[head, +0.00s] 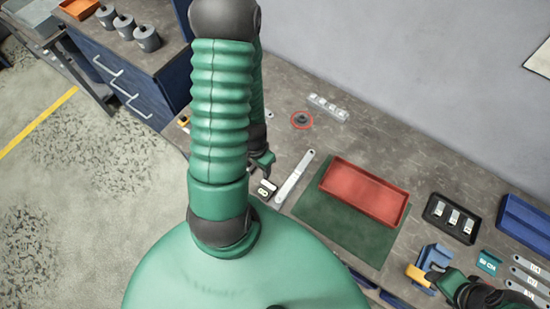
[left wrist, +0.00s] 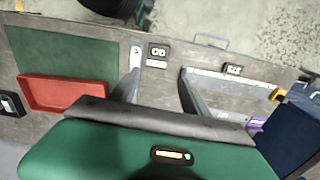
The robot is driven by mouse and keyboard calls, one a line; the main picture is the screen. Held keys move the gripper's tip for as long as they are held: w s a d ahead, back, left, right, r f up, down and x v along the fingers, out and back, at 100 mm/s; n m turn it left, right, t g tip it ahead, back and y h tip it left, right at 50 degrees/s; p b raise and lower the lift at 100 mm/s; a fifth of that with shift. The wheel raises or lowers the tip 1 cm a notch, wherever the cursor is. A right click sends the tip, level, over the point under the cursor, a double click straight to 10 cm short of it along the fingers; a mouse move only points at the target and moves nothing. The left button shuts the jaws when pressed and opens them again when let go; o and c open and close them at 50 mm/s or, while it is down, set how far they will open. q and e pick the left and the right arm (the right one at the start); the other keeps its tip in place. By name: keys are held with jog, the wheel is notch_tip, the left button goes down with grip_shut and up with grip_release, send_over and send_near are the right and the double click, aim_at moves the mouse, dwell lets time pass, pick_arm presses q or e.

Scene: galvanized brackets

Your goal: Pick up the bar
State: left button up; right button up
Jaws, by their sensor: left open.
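The bar (head: 294,178), a flat, light grey strip with rounded ends, lies on the grey bench just left of the green mat. In the left wrist view the bar (left wrist: 136,56) is beside the mat's edge, its near part hidden behind one finger. My left gripper (head: 262,164) is open and empty, left of the bar in the head view. In the left wrist view its two fingers (left wrist: 160,92) are spread, one overlapping the bar. A dark, green-backed part at the lower right looks like my right gripper (head: 462,288); its jaws are not clear.
A red tray (head: 365,190) sits on the green mat (head: 335,222). A small black-and-white block (head: 267,188) lies close beside the bar. A red ring (head: 302,120) and a grey strip of parts (head: 328,107) lie farther back. A blue fixture (head: 432,258) stands at right.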

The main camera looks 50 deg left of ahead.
pick_arm(q)
jog(key=w+d+f+m+h+b, duration=0.1)
jog(key=w+d+f+m+b, duration=0.1)
jog(key=w+f+m+b, duration=0.4)
jog(key=m+y+b, duration=0.1)
jog(key=m+b, duration=1.3)
jog(key=m, duration=1.5)
send_over(296, 175)
jog(key=f, duration=1)
jog(key=shift+s, duration=0.2)
notch_tip(296, 175, down, 6)
jog(key=shift+w+r+b, duration=0.1)
jog(key=shift+r+b, duration=0.1)
jog(key=shift+b, duration=0.1)
jog(key=shift+w+f, duration=0.1)
jog(key=shift+f, duration=0.05)
jog(key=c, duration=0.5)
grip_shut()
